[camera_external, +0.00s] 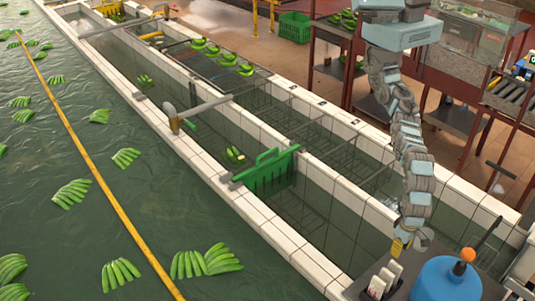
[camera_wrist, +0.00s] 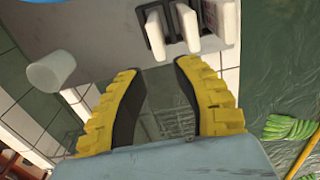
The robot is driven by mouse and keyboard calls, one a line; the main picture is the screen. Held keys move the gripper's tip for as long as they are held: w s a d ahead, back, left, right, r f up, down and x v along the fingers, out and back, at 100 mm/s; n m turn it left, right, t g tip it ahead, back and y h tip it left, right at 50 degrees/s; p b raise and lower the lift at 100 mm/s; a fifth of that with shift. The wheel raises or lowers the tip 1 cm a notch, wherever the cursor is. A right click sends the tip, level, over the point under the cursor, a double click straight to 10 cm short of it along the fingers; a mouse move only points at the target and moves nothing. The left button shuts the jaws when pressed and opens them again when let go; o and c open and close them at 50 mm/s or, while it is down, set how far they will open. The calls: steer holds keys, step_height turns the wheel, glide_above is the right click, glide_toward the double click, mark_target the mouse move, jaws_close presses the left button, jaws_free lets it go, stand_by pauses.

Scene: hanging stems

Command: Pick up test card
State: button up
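Several white test cards stand upright side by side in dark holders on a grey bench; one test card (camera_external: 387,275) shows at the bottom of the external view. They also show at the top of the wrist view, where one white card (camera_wrist: 187,28) stands between two others. My gripper (camera_wrist: 158,70) has yellow fingers with black pads, spread apart with nothing between them. In the wrist view the cards lie just beyond the fingertips, apart from them. In the external view my gripper (camera_external: 402,243) hangs above and behind the cards, its fingers partly hidden.
A blue container (camera_external: 447,281) with an orange-topped part stands right of the cards. A white cup (camera_wrist: 52,72) is left of my fingers. Tiled water troughs (camera_external: 270,225), a green slotted divider (camera_external: 268,172) and floating bananas (camera_external: 120,273) lie to the left.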

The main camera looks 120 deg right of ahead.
mark_target(397, 264)
step_height(397, 264, down, 5)
steer(key=shift+f+p, duration=0.1)
steer(key=shift+p, duration=0.3)
steer(key=shift+s+a+f+p, duration=0.15)
steer(key=shift+a+f+p, duration=0.05)
steer(key=shift+f, duration=1.05)
steer(key=shift+s+a+f+p, duration=0.1)
steer(key=shift+a+f+p, duration=0.05)
steer(key=shift+f, duration=1.1)
steer(key=shift+c, duration=0.4)
jaws_close()
